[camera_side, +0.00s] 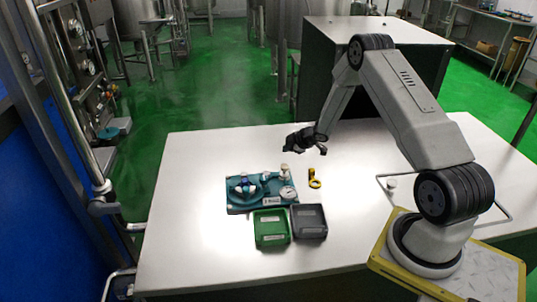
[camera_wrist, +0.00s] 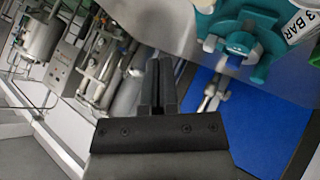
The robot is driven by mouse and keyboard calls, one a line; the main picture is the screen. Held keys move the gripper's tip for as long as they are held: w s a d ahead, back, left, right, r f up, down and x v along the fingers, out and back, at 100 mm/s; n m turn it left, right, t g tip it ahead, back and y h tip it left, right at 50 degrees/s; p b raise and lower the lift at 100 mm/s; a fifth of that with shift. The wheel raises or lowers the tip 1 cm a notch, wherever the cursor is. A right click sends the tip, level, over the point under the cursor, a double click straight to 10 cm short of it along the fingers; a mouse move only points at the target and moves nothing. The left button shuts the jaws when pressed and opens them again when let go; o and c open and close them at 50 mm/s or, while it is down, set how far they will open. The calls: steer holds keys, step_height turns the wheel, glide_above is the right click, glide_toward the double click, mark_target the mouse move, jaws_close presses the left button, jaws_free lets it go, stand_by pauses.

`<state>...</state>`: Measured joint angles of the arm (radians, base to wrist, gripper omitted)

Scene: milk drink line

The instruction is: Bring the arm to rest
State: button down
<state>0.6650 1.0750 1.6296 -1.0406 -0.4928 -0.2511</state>
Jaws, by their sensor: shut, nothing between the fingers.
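My gripper (camera_side: 292,147) hangs above the table, a little behind and above the teal fixture, apart from everything on it. In the wrist view its black fingers (camera_wrist: 158,68) are together with nothing between them. The teal fixture (camera_side: 235,207) lies on the table with a blue and white fitting and a round white gauge (camera_side: 287,192) on it. In the wrist view part of the teal fixture (camera_wrist: 275,12) shows at the upper right, cut off by the edge, with a label reading "3 BAR".
A green tray (camera_side: 271,241) and a dark grey tray (camera_side: 311,233) stand in front of the fixture. A yellow and black part (camera_side: 315,184) lies to its right. A bent metal rail (camera_side: 478,227) is near my base. The white table (camera_side: 190,240) is clear at left.

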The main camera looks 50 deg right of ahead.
stand_by(0.3)
steer(key=s+a+r+m+g+h, duration=0.1)
steer(key=s+a+r+m, duration=0.1)
steer(key=a+r, duration=0.45)
steer(key=s+a+r+m+g, duration=0.2)
steer(key=a+r+m, duration=0.1)
steer(key=a+r, duration=0.4)
steer(key=s+a+r+m+g+y, duration=0.1)
steer(key=s+a+r+m+g, duration=0.2)
steer(key=s+a, duration=1.3)
steer(key=shift+s+r+g, duration=0.25)
steer(key=shift+s+g, duration=0.05)
steer(key=shift+s, duration=0.2)
